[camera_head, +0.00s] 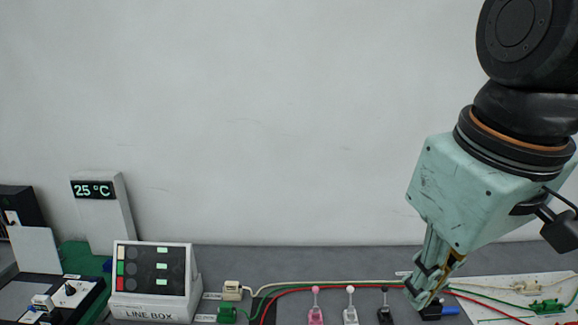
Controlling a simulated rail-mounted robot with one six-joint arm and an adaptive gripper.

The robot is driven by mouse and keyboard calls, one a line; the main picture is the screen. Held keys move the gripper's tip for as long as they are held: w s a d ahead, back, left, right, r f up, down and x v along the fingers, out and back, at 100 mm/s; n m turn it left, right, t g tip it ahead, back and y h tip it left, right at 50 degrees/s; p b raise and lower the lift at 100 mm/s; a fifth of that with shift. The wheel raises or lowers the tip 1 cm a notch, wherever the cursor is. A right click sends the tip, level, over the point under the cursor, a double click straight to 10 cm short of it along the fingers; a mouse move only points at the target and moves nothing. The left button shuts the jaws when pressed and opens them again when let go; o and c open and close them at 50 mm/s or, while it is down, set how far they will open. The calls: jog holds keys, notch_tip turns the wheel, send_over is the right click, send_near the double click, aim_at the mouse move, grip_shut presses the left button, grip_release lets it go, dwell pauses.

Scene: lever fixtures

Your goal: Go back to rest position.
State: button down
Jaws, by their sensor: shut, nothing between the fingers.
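My gripper (416,298) is at the lower right, pointing down and a little left. Its fingers are shut with nothing held. The fingertips are just right of a small black lever fixture (385,311). A white lever fixture (351,312) and a pink lever fixture (316,312) stand further left in the same row. A dark blue piece (437,311) shows just behind and right of the fingertips; I cannot tell whether they touch it.
A LINE BOX panel (152,281) stands left of centre, and a 25 °C display (103,205) behind it. Red, green and white wires (290,288) run along the grey table to a white board (510,290) at right. The space above the table left of my arm is clear.

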jog(key=s+d+f+m+b, duration=0.1)
jog(key=s+d+f+m, duration=0.1)
jog(key=s, duration=0.6)
jog(key=shift+d+f+m+t, duration=0.35)
jog(key=shift+d+m+t, duration=0.1)
jog(key=shift+m, duration=0.65)
